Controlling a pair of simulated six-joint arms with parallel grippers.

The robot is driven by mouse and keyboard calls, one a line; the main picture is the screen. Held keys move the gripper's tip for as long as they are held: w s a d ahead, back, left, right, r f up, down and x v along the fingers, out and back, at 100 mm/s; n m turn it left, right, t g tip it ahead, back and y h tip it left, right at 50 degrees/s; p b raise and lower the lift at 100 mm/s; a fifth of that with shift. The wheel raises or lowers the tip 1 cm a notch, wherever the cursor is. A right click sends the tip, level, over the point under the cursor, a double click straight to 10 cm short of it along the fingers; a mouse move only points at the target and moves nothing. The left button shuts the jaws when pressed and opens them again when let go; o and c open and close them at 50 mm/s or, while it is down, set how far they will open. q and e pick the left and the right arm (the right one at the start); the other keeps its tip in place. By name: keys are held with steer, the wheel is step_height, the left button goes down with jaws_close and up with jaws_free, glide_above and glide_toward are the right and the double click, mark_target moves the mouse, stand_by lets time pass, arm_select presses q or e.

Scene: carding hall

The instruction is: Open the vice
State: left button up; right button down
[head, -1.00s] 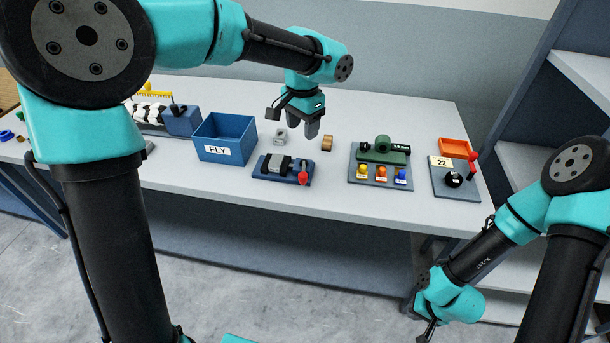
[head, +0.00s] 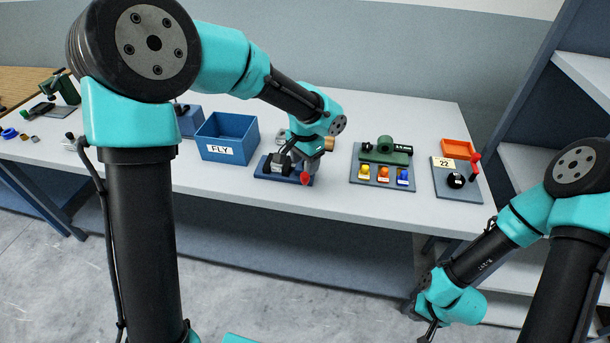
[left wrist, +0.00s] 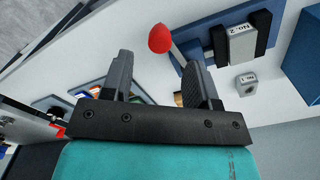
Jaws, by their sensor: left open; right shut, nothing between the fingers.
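The vice (head: 273,167) is a small device on a blue base, with dark jaws and a lever ending in a red knob (head: 305,179). It sits near the table's front edge. In the left wrist view the vice (left wrist: 241,38) is at the upper right, labelled "No.2", with its red knob (left wrist: 160,38) just beyond the fingertips. My left gripper (left wrist: 158,62) is open and empty, low over the lever end; in the head view it (head: 306,164) partly hides the vice. I cannot tell whether it touches the knob. My right gripper (head: 430,332) is shut and empty, low at the bottom edge.
A blue bin (head: 226,139) marked "FLY" stands left of the vice. A shelf unit stands far right.

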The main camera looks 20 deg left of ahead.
mark_target(305, 174)
arm_select(q)
steer(key=shift+f, duration=2.8)
steer(key=shift+c, duration=0.2)
jaws_close()
